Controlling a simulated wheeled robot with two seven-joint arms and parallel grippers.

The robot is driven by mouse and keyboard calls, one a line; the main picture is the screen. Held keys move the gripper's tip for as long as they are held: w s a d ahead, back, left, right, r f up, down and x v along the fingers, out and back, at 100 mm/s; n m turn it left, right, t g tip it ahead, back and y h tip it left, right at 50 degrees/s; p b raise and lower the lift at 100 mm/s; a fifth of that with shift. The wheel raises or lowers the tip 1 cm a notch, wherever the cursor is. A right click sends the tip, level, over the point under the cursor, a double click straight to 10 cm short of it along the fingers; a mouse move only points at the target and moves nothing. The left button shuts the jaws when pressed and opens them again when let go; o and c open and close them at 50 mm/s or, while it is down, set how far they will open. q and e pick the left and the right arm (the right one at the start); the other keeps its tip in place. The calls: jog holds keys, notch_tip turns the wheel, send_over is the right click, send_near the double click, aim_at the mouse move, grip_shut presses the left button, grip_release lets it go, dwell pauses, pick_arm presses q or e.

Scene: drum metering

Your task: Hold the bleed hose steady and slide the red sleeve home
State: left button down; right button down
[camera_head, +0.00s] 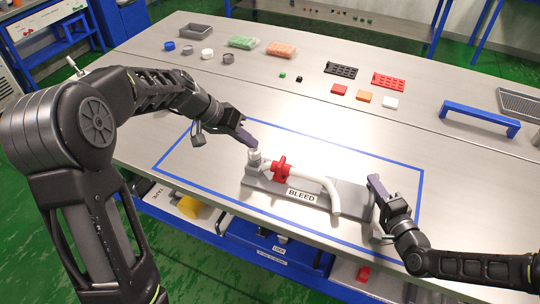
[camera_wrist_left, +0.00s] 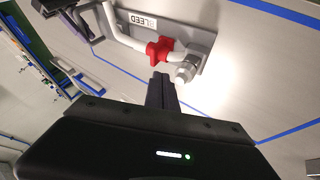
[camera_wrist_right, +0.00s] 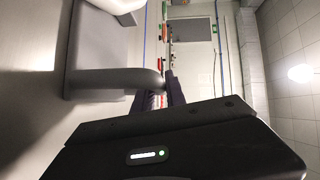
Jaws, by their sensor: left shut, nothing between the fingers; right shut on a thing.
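The grey bleed fixture (camera_head: 258,186), labelled BLEED, lies inside the blue outline. A white hose (camera_head: 325,186) runs from the silver fitting (camera_head: 254,157) and bends down over the front edge. The red sleeve (camera_head: 280,171) sits around the hose, a short white stretch apart from the fitting; it also shows in the left wrist view (camera_wrist_left: 160,50). My left gripper (camera_head: 252,143) is shut and empty, with its tips close to the fitting and sleeve. My right gripper (camera_head: 374,181) is shut on a grey bar (camera_wrist_right: 115,79) at the fixture's right end.
Red, orange and white blocks (camera_head: 364,96), black and red racks (camera_head: 388,82) and small rings lie at the back. A blue handle bar (camera_head: 480,118) stands at the right. The table between the fixture and these is clear.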

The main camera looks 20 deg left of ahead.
dwell(0.4)
pick_arm(q)
jog(key=x, duration=1)
jog(key=shift+d, duration=2)
jog(key=v, duration=1)
jog(key=c, duration=2.1)
grip_release()
jog(key=shift+c, duration=0.2)
